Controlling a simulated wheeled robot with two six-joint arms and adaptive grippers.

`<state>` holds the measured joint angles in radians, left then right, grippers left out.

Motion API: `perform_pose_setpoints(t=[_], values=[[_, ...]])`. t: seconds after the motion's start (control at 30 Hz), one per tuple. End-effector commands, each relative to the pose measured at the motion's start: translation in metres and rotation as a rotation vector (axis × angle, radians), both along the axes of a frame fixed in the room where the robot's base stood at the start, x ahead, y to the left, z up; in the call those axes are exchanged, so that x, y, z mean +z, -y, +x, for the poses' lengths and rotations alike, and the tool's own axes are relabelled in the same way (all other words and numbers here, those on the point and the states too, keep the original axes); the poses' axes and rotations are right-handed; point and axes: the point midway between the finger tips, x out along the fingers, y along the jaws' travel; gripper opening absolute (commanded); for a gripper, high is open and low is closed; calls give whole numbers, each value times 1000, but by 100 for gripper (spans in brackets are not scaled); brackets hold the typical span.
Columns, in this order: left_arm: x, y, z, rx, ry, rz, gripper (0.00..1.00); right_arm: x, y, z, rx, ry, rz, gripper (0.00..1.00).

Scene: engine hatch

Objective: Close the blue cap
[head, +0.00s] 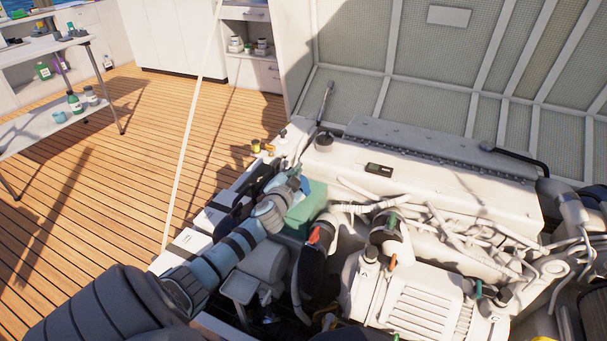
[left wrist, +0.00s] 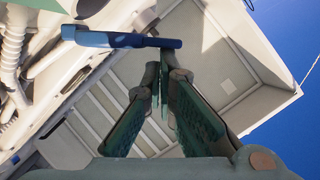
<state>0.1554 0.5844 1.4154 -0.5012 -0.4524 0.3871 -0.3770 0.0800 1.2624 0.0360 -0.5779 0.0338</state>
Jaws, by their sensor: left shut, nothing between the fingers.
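In the left wrist view a blue part (left wrist: 120,39), likely the blue cap, shows as a flat bar with a thicker left end. It lies just beyond my left gripper (left wrist: 165,75), whose fingers are together and empty. The fingertips look close to the bar's right end; I cannot tell whether they touch it. In the head view my left arm reaches in from the lower left, and its gripper (head: 299,181) is over the engine's left side. It is small there, and I cannot make out the cap clearly. My right gripper does not show.
The white engine (head: 425,185) has many hoses and pipes to the right of my left arm. A green box (head: 308,212) is close beside the gripper. The raised hatch lid (head: 450,60) stands behind.

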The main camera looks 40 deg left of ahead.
Motion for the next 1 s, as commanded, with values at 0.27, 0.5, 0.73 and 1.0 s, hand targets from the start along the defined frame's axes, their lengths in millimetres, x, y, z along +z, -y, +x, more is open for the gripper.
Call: perform_pose_setpoints(t=[0.27, 0.5, 0.73, 1.0], values=[[-13, -21, -6, 3, 82, -245, 0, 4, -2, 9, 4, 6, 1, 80], [-26, -35, -10, 5, 152, -447, 0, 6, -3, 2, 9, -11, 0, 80], [-37, -41, -12, 4, 196, -577, 0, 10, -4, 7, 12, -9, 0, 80], [-44, -44, -13, 2, 195, -572, 0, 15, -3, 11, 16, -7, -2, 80]])
